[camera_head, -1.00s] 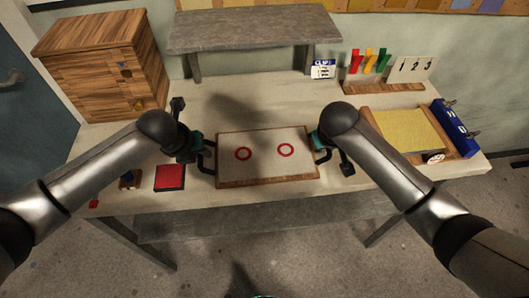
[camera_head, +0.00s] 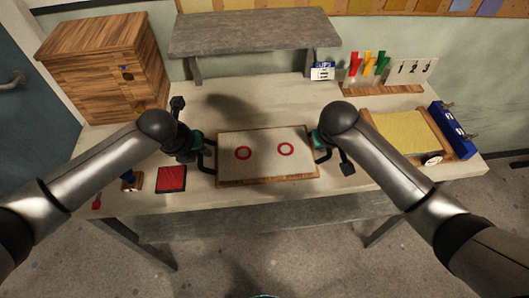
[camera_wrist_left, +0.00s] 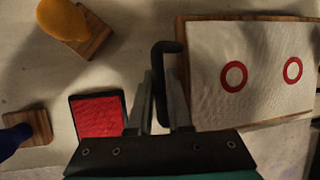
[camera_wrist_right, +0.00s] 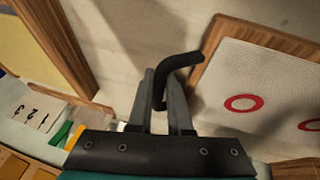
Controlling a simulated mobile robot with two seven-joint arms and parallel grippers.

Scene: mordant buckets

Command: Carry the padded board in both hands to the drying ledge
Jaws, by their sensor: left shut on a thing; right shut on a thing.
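The padded board (camera_head: 265,168) has a white top with two red rings, a wooden rim and a black handle at each end. It is level in front of me, over the front of the table, and seems raised; how high I cannot tell. My left gripper (camera_head: 203,152) is shut on its left handle, seen in the left wrist view (camera_wrist_left: 163,75). My right gripper (camera_head: 321,148) is shut on its right handle, seen in the right wrist view (camera_wrist_right: 178,72). A grey raised ledge (camera_head: 255,35), likely the drying ledge, stands at the table's back, its visible top empty.
A wooden drawer chest (camera_head: 105,75) stands back left. A small blue-and-white sign (camera_head: 322,72) stands by the ledge's right leg. A rack with coloured tags (camera_head: 382,88), a yellow-lined tray (camera_head: 408,135) and a blue block (camera_head: 455,130) are right. A red pad (camera_head: 171,179) lies front left.

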